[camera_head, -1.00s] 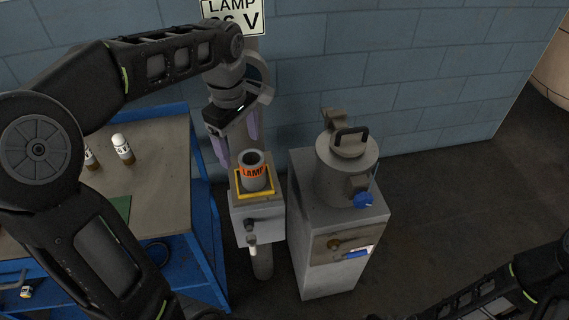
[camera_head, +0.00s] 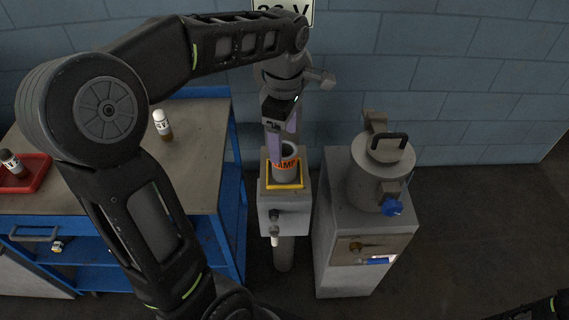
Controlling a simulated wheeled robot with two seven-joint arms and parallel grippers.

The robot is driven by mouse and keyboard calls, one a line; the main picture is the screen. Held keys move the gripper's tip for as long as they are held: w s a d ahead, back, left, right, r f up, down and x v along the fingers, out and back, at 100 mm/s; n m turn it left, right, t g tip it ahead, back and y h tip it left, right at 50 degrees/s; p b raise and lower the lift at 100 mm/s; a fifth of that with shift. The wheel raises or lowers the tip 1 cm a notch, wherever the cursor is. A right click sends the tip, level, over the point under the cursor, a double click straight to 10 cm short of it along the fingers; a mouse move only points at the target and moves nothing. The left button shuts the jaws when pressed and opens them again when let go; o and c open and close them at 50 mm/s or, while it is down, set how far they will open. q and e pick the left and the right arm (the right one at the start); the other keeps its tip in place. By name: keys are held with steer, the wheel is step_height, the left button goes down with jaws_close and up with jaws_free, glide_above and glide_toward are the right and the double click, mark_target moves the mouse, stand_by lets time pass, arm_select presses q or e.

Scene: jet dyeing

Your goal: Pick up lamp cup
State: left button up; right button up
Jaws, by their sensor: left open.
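The lamp cup (camera_head: 287,172) is a grey open-topped cylinder with an orange band marked "LAMP". It stands upright within a yellow square frame (camera_head: 284,188) on top of a narrow grey pedestal. My left gripper (camera_head: 281,140) is just above and behind the cup, pointing down, with its purple-faced fingers apart. One finger shows at the cup's left rim; the other is partly hidden, so I cannot tell whether they touch the cup. My right gripper is outside the picture; only a bit of that arm shows at the bottom right.
A grey cabinet with a lidded metal vessel (camera_head: 376,176) and blue knob stands right of the pedestal. A blue-framed table (camera_head: 193,160) at left carries a white-capped bottle (camera_head: 162,124) and a red tray (camera_head: 42,170) with another bottle. A block wall stands behind.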

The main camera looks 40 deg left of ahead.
mark_target(284, 160)
arm_select(q)
steer(key=shift+f, duration=1.2)
steer(key=shift+f, duration=0.1)
steer(key=shift+s+d+f+p, duration=0.1)
steer(key=shift+f+p, duration=0.25)
step_height(284, 160, down, 4)
steer(key=shift+f+p, duration=0.2)
steer(key=shift+p, duration=0.25)
steer(key=shift+c, duration=0.6)
steer(key=c, duration=1.4)
steer(key=shift+r, duration=0.2)
steer(key=shift+c, duration=0.2)
